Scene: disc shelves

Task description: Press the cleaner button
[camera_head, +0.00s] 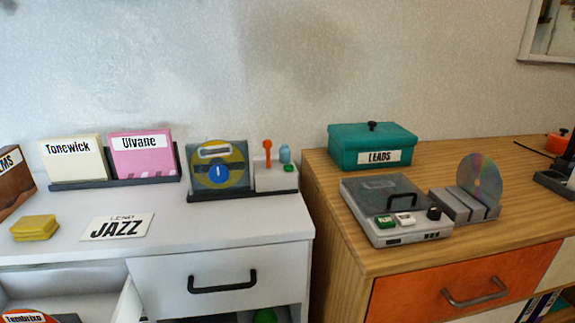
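A small white unit (276,178) stands on a dark base at the right end of the white cabinet. It carries a red lever (267,150), a blue bottle (285,154) and a small round green button (289,168); it looks like the cleaner. A yellow-and-blue disc (218,164) stands upright on the same base, to its left. A grey player-like device (393,212) with a dark clear lid sits on the wooden cabinet. It has a green button (385,221), a white button (405,219) and a black knob (434,213). Neither gripper is in view.
A teal "LEADS" box (372,147) and a grey rack (463,208) with an upright disc (480,180) stand on the wooden cabinet (330,195). The white cabinet (215,222) holds sleeves (142,155), a yellow stack (35,228) and a JAZZ card (116,227). A drawer is open lower left.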

